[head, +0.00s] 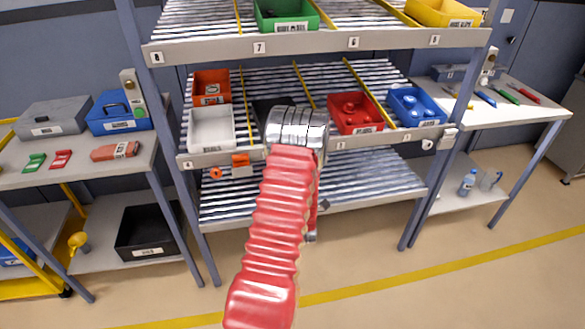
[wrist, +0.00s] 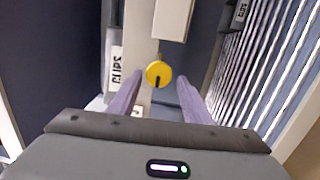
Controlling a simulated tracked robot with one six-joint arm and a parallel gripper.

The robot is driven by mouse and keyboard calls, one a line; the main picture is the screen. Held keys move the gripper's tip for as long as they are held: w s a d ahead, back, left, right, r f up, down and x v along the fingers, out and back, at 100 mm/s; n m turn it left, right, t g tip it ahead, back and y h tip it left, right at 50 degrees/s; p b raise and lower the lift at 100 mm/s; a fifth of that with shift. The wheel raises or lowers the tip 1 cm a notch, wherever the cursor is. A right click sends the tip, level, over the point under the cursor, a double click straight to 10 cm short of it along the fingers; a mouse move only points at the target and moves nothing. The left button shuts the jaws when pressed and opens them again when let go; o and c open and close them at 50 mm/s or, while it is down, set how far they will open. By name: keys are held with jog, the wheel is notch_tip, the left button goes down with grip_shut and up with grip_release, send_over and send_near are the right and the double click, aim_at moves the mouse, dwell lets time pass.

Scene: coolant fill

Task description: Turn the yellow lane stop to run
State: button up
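The yellow lane stop (wrist: 158,74) is a round yellow knob on a pale rail in the wrist view. A dark mark on it runs from near its middle toward its lower edge. My gripper (wrist: 160,82) is open, with one purple finger on each side of the knob. I cannot tell how far the fingertips are from it in depth. I see no yellow knob in the head view, where my red arm (head: 272,220) covers the middle of the rack's front rail. The gripper's fingers are hidden there too.
An orange knob (head: 216,173) and a white knob (head: 428,145) are on the same rack front. Red (head: 354,113), blue (head: 415,107) and white bins (head: 211,128) sit on the middle shelf. Side benches flank the rack. A pale block (wrist: 174,18) lies beyond the knob in the wrist view.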

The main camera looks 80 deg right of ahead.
jog(key=shift+o, duration=0.5)
jog(key=shift+s+r, duration=0.1)
jog(key=v, duration=1.3)
jog(key=shift+a, duration=0.4)
